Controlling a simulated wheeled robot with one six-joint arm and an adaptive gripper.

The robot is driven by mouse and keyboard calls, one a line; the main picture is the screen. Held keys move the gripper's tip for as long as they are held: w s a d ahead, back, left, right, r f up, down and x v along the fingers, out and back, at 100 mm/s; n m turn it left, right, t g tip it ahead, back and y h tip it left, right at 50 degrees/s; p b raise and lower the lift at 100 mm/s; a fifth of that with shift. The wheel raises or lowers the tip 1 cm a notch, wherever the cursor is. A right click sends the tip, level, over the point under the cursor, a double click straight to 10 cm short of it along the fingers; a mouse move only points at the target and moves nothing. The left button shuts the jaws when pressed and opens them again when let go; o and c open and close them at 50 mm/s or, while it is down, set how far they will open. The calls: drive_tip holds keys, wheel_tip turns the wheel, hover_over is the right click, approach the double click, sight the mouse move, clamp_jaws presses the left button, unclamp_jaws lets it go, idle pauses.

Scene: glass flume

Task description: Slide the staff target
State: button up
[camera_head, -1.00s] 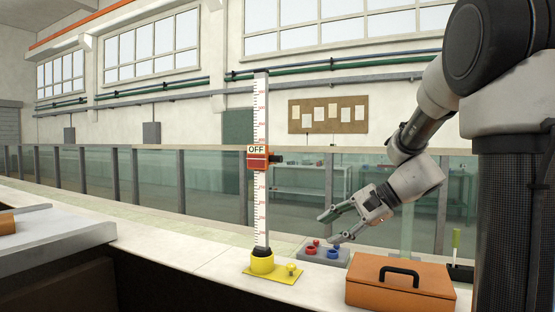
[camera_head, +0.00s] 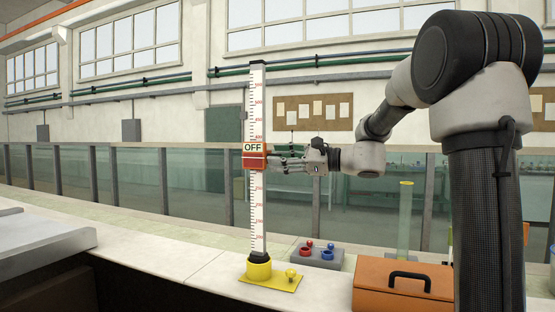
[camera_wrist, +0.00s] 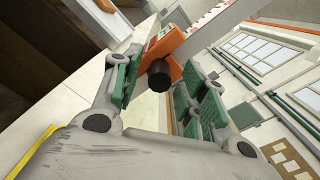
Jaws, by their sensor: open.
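The staff (camera_head: 257,215) is a tall white rule with red figures. It stands upright in a yellow base (camera_head: 259,271) on the pale ledge. The staff target (camera_head: 254,162) is a red-orange slider around mid-height, with an "OFF" plate (camera_head: 253,147) on its front. It also shows in the wrist view (camera_wrist: 171,47), with a black knob (camera_wrist: 159,77) sticking out towards my gripper. My gripper (camera_head: 275,160) is level with the target on its right side. Its open green-padded fingers lie on both sides of the knob; contact is not clear. In the head view the fingers hide the knob.
An orange case (camera_head: 385,294) with a black handle sits right of the yellow base. A grey box with red and blue knobs (camera_head: 320,257) stands behind. The glass flume wall (camera_head: 190,185) runs behind the ledge. A grey table (camera_head: 40,243) is at left.

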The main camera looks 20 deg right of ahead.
drive_tip(key=shift+w+a, duration=0.3)
drive_tip(key=shift+a, duration=0.15)
clamp_jaws()
drive_tip(key=shift+f, duration=2.5)
unclamp_jaws()
drive_tip(key=v, duration=1.2)
